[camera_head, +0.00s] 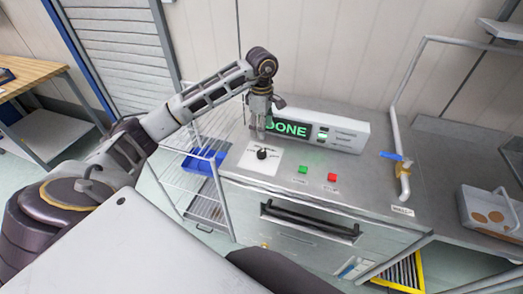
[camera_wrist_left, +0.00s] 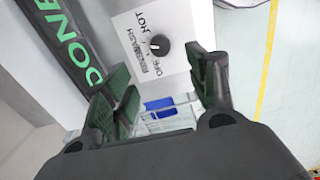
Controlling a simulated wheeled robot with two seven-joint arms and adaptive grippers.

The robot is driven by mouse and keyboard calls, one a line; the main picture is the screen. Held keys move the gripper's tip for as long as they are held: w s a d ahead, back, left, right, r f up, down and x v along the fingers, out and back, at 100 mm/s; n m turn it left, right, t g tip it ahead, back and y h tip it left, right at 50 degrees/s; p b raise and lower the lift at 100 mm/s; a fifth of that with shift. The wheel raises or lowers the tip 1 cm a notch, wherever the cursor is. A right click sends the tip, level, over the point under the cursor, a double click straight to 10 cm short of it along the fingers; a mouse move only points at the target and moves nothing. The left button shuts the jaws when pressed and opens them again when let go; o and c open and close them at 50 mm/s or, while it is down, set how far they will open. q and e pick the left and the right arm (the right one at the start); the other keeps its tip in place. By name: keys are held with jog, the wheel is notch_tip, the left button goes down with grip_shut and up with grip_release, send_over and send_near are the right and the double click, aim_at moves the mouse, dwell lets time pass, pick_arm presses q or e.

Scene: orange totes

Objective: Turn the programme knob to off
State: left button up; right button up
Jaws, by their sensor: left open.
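The programme knob (camera_head: 262,153) is a small round black knob on a white label plate (camera_head: 250,160), at the left front of the steel worktop. In the left wrist view the knob (camera_wrist_left: 159,45) has printed words around it: OFF, HOT and what reads as RINSE and WASH. I cannot tell for sure which word its pointer faces. My left gripper (camera_head: 260,130) hangs above and just behind the knob in the head view. In the wrist view its fingers (camera_wrist_left: 162,85) are apart, with nothing between them, and the knob lies beyond the tips. My right gripper is out of view.
A display box (camera_head: 330,132) reading DONE stands close behind the knob. A green button (camera_head: 303,169) and a red button (camera_head: 332,177) are to its right. A pipe with a blue-handled valve (camera_head: 392,156) rises farther right. A wire rack with a blue bin (camera_head: 203,160) stands left.

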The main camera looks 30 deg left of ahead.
aim_at(261, 152)
pick_arm(q)
jog(key=shift+f+p, duration=1)
jog(key=shift+f, duration=5.1)
jog(key=c, duration=1.1)
jog(key=shift+o, duration=0.2)
